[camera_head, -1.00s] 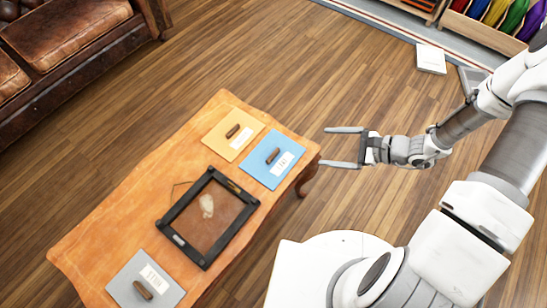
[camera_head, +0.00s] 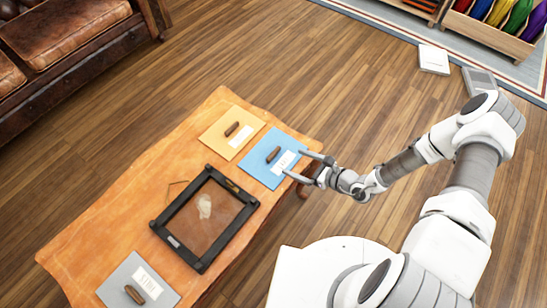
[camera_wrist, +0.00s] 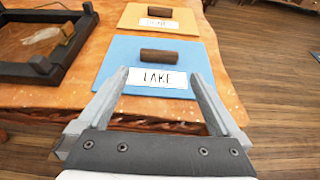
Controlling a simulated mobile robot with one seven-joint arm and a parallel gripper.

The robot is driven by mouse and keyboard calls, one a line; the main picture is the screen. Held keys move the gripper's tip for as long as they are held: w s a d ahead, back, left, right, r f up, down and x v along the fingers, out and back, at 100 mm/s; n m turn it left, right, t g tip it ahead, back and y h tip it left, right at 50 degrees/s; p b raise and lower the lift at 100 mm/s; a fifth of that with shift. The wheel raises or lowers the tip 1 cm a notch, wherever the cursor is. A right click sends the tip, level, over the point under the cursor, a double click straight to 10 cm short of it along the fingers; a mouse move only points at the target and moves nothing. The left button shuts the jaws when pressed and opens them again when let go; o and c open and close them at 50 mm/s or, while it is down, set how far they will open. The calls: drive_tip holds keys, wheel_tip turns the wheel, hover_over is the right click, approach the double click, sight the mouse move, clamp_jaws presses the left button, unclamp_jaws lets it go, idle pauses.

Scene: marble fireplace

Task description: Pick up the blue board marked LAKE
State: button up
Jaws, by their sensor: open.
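The blue board (camera_head: 258,163) lies flat near the right end of the wooden table. It has a dark brown cylindrical handle (camera_head: 274,154) and a white label. In the wrist view the label (camera_wrist: 157,78) reads LAKE, and the handle (camera_wrist: 158,57) lies just beyond it. My gripper (camera_head: 293,164) is open and empty at the board's right edge. In the wrist view its two fingers (camera_wrist: 158,82) flank the label, with the handle ahead of the tips. I cannot tell whether the fingers touch the board.
A yellow board (camera_head: 218,143) with a similar handle lies beside the blue one. A black-framed tray (camera_head: 158,228) lies mid-table, and a grey board (camera_head: 112,289) at the near left end. The table (camera_head: 120,190) has bare wood along its left side. A leather sofa (camera_head: 70,45) stands upper left.

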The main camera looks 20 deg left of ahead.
sight(275, 154)
drive_tip(key=b+x, duration=0.2)
drive_tip(key=x, duration=0.7)
drive_tip(key=shift+s+b, duration=0.1)
drive_tip(key=shift+b, duration=0.2)
drive_tip(key=shift+r, duration=0.1)
drive_tip(key=c, duration=1.2)
